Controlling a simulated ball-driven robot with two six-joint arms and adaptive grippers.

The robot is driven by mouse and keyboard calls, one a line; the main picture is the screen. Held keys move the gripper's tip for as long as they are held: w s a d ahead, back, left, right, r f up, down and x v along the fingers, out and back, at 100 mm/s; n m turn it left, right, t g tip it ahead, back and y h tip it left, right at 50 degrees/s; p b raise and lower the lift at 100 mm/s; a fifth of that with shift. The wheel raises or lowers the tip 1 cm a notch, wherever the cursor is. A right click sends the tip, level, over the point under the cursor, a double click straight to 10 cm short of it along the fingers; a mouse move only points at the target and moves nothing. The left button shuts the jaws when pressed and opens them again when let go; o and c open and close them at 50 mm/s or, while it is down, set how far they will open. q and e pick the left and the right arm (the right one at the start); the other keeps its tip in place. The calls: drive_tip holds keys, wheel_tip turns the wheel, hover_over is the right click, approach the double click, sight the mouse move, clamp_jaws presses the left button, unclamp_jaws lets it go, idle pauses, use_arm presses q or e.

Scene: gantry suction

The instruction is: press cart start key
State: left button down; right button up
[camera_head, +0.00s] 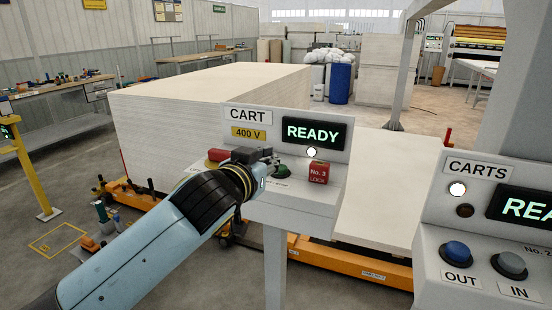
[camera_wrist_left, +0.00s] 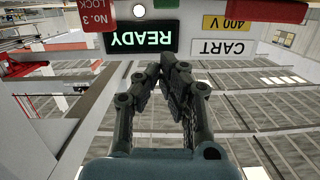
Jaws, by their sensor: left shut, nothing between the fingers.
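The grey CART panel (camera_head: 290,213) stands in the middle of the head view with a lit READY display (camera_head: 314,133). A green button (camera_head: 282,171) sits on its sloped front, just right of my left gripper (camera_head: 267,155). A green edge (camera_wrist_left: 167,3) shows at the top of the left wrist view, where the READY display (camera_wrist_left: 143,37) appears upside down. My left gripper is shut and empty, with its fingertips (camera_wrist_left: 163,62) close together. I cannot tell whether it touches the panel. My right gripper is in neither view.
A red button (camera_head: 219,154) is left of my gripper, partly hidden by it. A red No. 3 lock block (camera_head: 318,172) is to the right. The CARTS panel (camera_head: 441,219) with OUT and IN buttons stands at the right. Large pale board stacks (camera_head: 185,96) fill the space behind.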

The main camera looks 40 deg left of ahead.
use_arm(q)
drive_tip(key=v, duration=0.2)
drive_tip(key=shift+s+d+r, duration=0.1)
drive_tip(key=shift+s+r, duration=0.15)
drive_tip(key=shift+s, duration=0.05)
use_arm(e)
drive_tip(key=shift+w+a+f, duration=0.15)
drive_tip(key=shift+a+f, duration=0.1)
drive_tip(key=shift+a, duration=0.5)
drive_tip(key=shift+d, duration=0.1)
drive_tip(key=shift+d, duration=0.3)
